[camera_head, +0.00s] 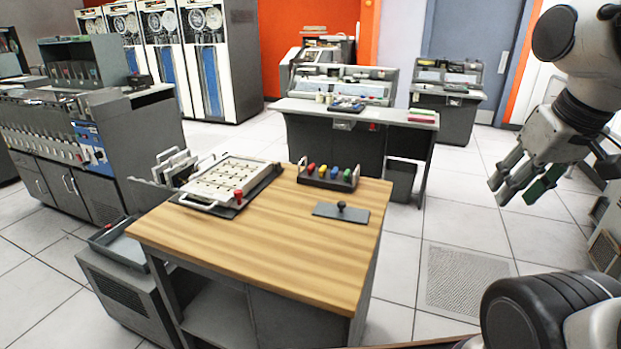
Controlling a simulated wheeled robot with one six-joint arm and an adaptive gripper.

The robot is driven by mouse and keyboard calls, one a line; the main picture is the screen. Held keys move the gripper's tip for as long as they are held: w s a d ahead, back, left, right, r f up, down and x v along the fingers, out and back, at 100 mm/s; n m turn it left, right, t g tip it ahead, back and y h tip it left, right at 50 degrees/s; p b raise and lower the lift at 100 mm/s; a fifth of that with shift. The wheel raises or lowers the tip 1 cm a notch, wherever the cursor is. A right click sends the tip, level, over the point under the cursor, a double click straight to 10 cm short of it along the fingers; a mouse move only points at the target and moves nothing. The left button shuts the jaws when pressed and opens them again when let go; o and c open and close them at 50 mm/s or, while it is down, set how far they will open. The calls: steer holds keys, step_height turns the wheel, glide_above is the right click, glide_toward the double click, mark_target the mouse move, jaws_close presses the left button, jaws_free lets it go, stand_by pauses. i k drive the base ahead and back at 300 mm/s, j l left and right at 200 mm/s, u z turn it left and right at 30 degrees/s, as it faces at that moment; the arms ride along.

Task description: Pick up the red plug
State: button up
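A small dark tray (330,184) at the back right of the wooden table holds a row of coloured plugs. The red plug (311,169) is at its left end, beside green, yellow and blue ones. Another red knob-like piece (238,196) stands at the front right corner of the pale board (222,182); I cannot tell whether it is also a plug. My gripper (517,190) hangs at the right, away from the table, pointing down and left. Its fingers look apart, with nothing between them.
The wooden table (270,235) has a clear front half. A dark flat plate with a black knob (341,212) lies right of its middle. A desk (360,115) stands behind, grey cabinets at the left. Open tiled floor separates my gripper from the table.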

mark_target(312, 168)
steer(key=l+u, duration=0.25)
steer(key=l, duration=0.35)
steer(key=k+l+u, duration=0.1)
steer(key=l+u, duration=0.2)
steer(key=l, duration=0.25)
steer(key=i+l+u, duration=0.2)
steer(key=l, duration=0.15)
steer(key=i+l+u, duration=0.15)
steer(key=l, duration=0.25)
steer(key=i+l+u, duration=0.2)
steer(key=l, duration=0.2)
steer(key=i+l+u, duration=0.15)
steer(key=l, duration=0.25)
steer(key=i+l+u, duration=0.2)
steer(key=l, duration=0.25)
steer(key=l+u, duration=0.15)
steer(key=l, duration=0.3)
steer(key=i+l+u, duration=0.2)
steer(key=l, duration=0.3)
steer(key=i+l+u, duration=0.15)
steer(key=l, duration=0.15)
steer(key=l+u, duration=0.2)
steer(key=i+l, duration=0.05)
